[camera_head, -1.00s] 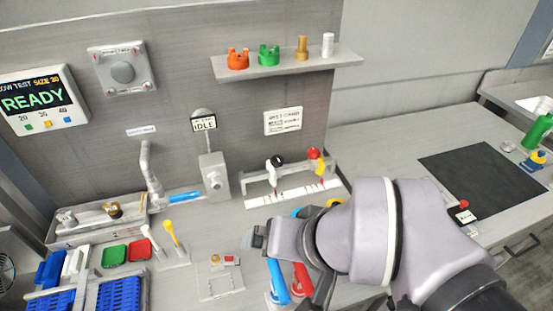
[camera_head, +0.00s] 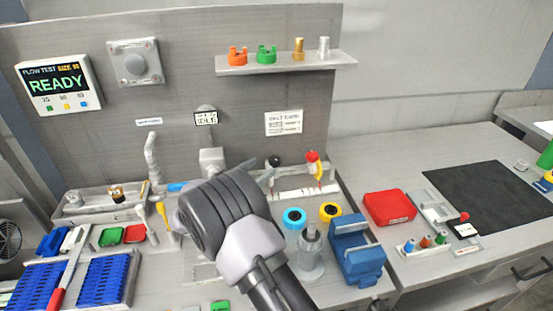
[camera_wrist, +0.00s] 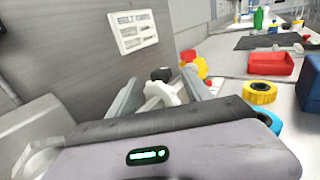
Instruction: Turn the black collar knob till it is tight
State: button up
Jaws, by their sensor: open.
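The black knob (camera_head: 274,161) stands at the left of the rack against the back panel, just beyond my gripper. In the wrist view the black knob (camera_wrist: 160,74) sits on top of a white fitting (camera_wrist: 162,95). My gripper (camera_wrist: 161,79) is open, with one grey finger on each side of the white fitting and knob. I see no clear contact between the fingers and the knob. In the head view my wrist hides most of the fingers. How tight the collar is cannot be seen.
A red-and-yellow knobbed piece (camera_head: 312,160) stands close to the right on the same rack. Blue (camera_head: 294,218) and yellow (camera_head: 330,211) rings, a blue holder (camera_head: 355,250) and a red box (camera_head: 389,208) lie to the right. A shelf (camera_head: 285,63) hangs above.

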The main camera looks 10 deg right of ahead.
aim_at(275, 158)
jog(key=b+x, duration=0.2)
jog(key=x, duration=0.4)
jog(key=shift+w+d+f, duration=0.15)
jog(key=shift+w+d, duration=0.05)
jog(key=shift+d, duration=0.05)
jog(key=shift+w+d, duration=0.25)
jog(key=shift+d, duration=0.05)
grip_shut()
jog(key=shift+n+t, duration=0.3)
